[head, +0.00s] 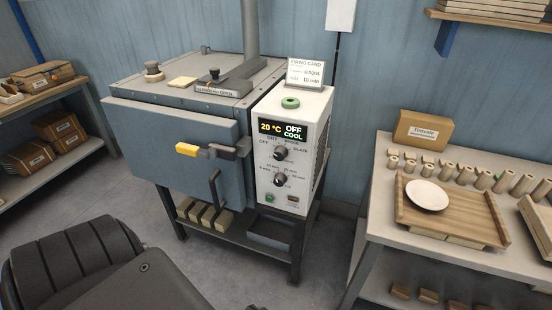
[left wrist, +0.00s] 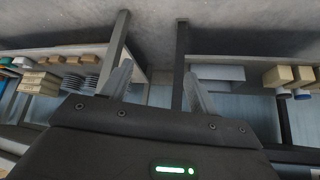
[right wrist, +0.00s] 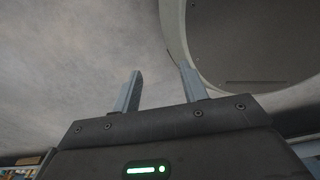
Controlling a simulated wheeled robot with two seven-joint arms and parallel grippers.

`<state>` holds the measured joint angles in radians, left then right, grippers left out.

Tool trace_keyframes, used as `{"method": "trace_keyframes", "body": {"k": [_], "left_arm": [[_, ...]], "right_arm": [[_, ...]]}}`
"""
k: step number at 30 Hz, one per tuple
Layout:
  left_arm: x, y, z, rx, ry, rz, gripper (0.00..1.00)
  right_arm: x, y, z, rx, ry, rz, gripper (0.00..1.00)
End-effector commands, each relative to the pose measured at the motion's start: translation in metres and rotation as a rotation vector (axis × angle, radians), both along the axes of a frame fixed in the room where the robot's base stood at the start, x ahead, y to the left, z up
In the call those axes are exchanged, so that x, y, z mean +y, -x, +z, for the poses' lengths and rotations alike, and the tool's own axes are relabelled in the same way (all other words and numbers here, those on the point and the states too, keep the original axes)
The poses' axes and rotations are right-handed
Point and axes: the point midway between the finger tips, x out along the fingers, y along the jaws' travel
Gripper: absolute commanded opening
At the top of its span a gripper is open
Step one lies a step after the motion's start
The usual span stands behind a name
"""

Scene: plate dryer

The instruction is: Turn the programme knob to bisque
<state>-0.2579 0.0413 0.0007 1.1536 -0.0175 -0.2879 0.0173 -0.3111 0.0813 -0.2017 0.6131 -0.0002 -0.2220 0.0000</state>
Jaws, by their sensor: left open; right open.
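The kiln's white control panel (head: 292,130) is in the middle of the head view. Its upper dark knob (head: 281,153) has labels around it, including OFF and GLAZE; the other labels are partly too small to read. The knob's pointer is too small to read clearly. The display (head: 282,130) above shows 20 °C, OFF and COOL. A firing card (head: 306,72) on top reads bisque and 10 min. My left gripper (left wrist: 158,80) and right gripper (right wrist: 160,70) are open and empty in their wrist views, away from the panel. Neither gripper shows in the head view.
A lower knob (head: 279,180) with minute labels sits below the upper one, above a green button (head: 269,198). A side table (head: 385,210) with a tray stands right.

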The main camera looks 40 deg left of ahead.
Motion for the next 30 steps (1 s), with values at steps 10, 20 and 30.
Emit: {"method": "trace_keyframes", "body": {"k": [10, 20, 30], "left_arm": [[0.105, -0.169, 0.346, -0.711, -0.070, 0.239, 0.60], [0.139, -0.154, 0.480, -0.953, -0.138, 0.310, 0.60], [0.146, -0.174, 0.485, -0.958, -0.140, 0.309, 0.60]], "right_arm": [[-0.001, -0.020, 0.012, -0.031, -0.001, -0.002, 0.43], [-0.001, -0.013, 0.014, -0.020, -0.001, -0.002, 0.43], [0.004, -0.012, 0.021, -0.018, -0.005, -0.004, 0.43]]}}
